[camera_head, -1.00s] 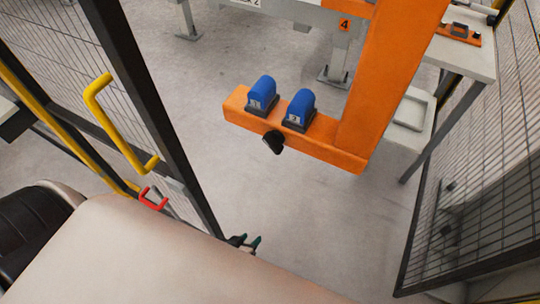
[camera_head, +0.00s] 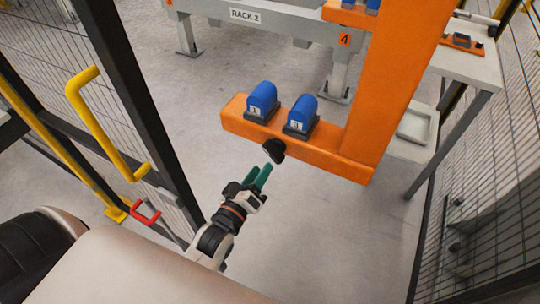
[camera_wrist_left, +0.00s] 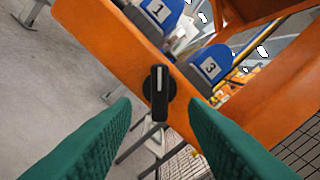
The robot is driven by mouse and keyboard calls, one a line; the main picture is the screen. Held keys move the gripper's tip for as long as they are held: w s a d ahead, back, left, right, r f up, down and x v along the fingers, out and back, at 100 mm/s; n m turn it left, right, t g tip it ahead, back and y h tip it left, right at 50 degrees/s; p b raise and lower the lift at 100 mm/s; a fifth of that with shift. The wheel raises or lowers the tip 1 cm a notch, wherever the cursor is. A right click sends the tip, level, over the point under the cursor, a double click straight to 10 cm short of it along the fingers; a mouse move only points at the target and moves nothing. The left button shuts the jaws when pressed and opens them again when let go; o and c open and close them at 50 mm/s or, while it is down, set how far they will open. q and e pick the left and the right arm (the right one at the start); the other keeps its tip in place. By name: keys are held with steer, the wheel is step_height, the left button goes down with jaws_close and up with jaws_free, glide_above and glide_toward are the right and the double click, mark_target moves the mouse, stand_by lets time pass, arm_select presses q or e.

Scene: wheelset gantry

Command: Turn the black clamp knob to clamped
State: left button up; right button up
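The black clamp knob (camera_head: 273,151) sits on the front face of the orange beam (camera_head: 238,124). In the left wrist view the knob (camera_wrist_left: 159,92) has a bar handle standing upright in the picture, with a pale line on it. My left gripper (camera_head: 262,172) is just short of the knob, below it in the head view. In the left wrist view its two green fingers (camera_wrist_left: 158,125) are open, one on each side of the knob and apart from it. My right gripper is not in view.
Blue blocks numbered 1 (camera_head: 262,98) and 3 (camera_head: 301,109) stand on the beam above the knob. An orange post (camera_head: 385,85) rises at the right. A dark gate frame with a yellow handle (camera_head: 108,125) stands left of my arm.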

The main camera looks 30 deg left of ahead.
mark_target(271, 156)
arm_select(q)
steer(key=w, duration=0.6)
steer(key=shift+d, duration=0.1)
steer(key=shift+c, duration=0.2)
jaws_close()
